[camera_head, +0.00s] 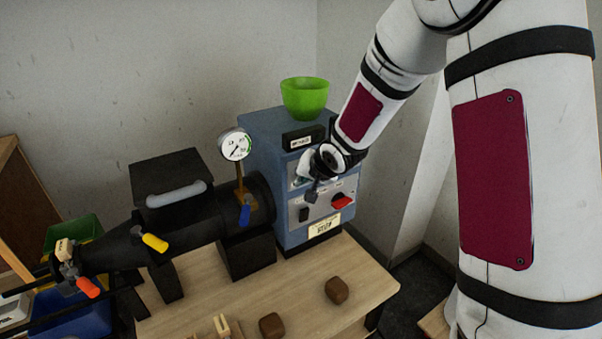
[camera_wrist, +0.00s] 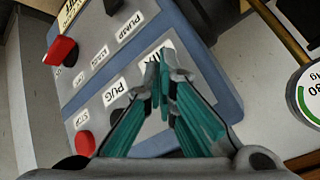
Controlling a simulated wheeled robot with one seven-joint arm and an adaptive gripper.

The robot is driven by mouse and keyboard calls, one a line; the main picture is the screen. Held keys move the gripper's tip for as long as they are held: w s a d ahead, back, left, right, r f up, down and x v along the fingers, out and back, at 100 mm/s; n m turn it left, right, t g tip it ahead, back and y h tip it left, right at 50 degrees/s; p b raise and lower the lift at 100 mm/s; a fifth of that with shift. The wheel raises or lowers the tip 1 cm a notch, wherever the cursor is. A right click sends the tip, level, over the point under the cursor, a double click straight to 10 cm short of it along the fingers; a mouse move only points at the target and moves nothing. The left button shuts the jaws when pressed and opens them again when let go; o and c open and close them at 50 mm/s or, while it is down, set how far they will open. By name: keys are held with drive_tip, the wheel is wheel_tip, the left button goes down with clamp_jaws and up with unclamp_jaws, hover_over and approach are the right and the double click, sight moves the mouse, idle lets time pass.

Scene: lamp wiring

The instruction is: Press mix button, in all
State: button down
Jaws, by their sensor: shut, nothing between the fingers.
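The blue machine (camera_head: 265,135) stands on the table with a light control panel (camera_head: 322,212) on its front. In the wrist view the panel (camera_wrist: 137,65) is turned and carries labels such as PUG (camera_wrist: 115,92), PUMP and STOP. A partly covered label (camera_wrist: 144,58), perhaps the mix one, lies behind my fingertips. The mix button itself is hidden by the fingers. My gripper (camera_wrist: 162,62) is shut and empty, its teal fingers together over the panel. I cannot tell whether the tips touch it. In the head view my gripper (camera_head: 312,192) is in front of the panel's upper left.
A red button (camera_wrist: 85,143) sits by STOP, and a red rotary switch (camera_wrist: 62,50) is at the panel's other end. A pressure gauge (camera_head: 235,145) stands left of the machine. A green bowl (camera_head: 304,97) is on top. Brown lumps (camera_head: 336,290) lie on the table (camera_head: 365,280).

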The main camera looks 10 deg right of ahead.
drive_tip(key=shift+s+d+r+p, duration=0.15)
drive_tip(key=shift+s+p, duration=0.2)
drive_tip(key=shift+s, duration=0.35)
drive_tip(key=shift+s+d+p, duration=0.3)
drive_tip(key=shift+s+p, duration=0.05)
drive_tip(key=shift+s, duration=0.5)
drive_tip(key=shift+s+d+p, duration=0.25)
drive_tip(key=shift+s+p, duration=0.1)
drive_tip(key=shift+s, duration=0.45)
drive_tip(key=shift+s+d+p, duration=0.3)
drive_tip(key=shift+s+p, duration=0.05)
drive_tip(key=shift+s, duration=0.5)
